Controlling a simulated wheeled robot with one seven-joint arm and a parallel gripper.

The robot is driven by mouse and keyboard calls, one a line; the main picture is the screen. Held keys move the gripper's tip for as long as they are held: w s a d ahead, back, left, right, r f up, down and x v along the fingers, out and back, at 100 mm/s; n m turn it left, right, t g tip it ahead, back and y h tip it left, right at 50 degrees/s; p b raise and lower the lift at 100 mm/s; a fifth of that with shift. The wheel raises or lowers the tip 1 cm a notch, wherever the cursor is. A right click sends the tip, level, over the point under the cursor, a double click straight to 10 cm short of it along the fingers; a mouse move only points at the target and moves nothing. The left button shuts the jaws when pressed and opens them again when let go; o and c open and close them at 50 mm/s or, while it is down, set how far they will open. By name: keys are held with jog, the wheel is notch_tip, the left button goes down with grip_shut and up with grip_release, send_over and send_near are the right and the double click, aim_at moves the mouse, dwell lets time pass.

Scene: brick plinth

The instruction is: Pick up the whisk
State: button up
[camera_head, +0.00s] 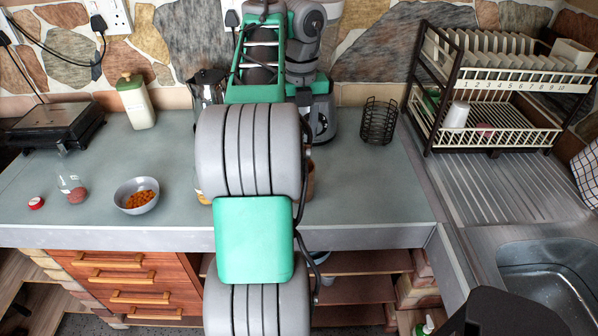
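I cannot make out a whisk in the head view. My grey and green arm fills the middle of the picture and hides part of the counter (370,205) and what stands behind it. I cannot make out my gripper or its fingers. A dark shape (505,315) cuts into the bottom right corner, and I cannot tell what it is.
A bowl of orange food (137,195), a glass jar (72,188), a red lid (36,203), a cream canister (137,101) and a black appliance (58,126) stand left. A wire basket (378,121), dish rack (503,85) and sink (548,278) are right.

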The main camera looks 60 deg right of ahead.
notch_tip(320, 180, down, 7)
jog(key=b, duration=0.5)
jog(key=shift+a, duration=0.15)
jog(key=shift+r, duration=0.1)
grip_shut()
